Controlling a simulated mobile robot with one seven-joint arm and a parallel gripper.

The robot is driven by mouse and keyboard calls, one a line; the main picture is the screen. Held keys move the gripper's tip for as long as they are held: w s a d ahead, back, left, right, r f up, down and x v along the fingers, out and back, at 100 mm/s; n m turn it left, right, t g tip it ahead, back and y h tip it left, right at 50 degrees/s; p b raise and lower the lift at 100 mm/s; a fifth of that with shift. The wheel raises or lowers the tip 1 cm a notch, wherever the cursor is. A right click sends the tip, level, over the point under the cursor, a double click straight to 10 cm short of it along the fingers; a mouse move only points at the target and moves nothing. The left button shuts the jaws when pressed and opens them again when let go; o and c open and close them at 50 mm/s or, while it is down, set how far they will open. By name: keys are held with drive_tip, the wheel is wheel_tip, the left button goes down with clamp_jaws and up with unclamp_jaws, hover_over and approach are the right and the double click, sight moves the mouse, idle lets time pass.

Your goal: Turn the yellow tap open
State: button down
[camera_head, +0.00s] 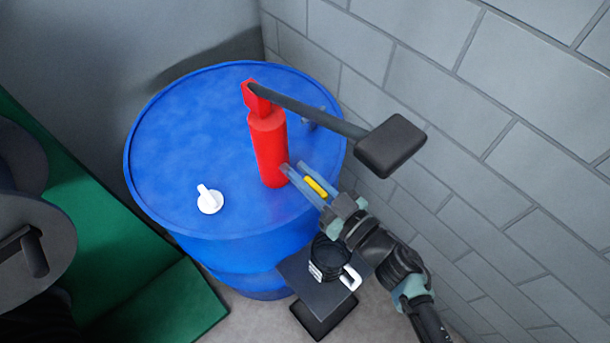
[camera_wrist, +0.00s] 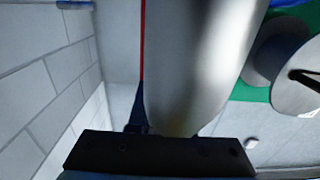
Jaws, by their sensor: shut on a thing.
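The yellow tap (camera_head: 316,187) shows as a short yellow bar in the head view, in front of the blue drum's right side. My gripper (camera_head: 296,168) reaches in from the lower right, its two long pale fingers on either side of the yellow bar. It is shut on the tap. The tap's body and mount are hidden behind the fingers and wrist. In the wrist view a large, blurred pale shape fills the middle, with a faint yellow tint at its lower end; the tap cannot be made out clearly there.
The blue drum (camera_head: 170,140) carries a red pump (camera_head: 268,150) with a black-ended lever (camera_head: 390,146) over my gripper, and a white fitting (camera_head: 209,201). A grey block wall (camera_head: 480,110) stands close on the right. A dark stand (camera_head: 312,284) is below my wrist.

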idle(0.3)
drive_tip(key=c, duration=0.8)
unclamp_jaws()
drive_tip(key=shift+c, duration=0.2)
drive_tip(key=b+v, duration=0.2)
drive_tip(key=v, duration=1.1)
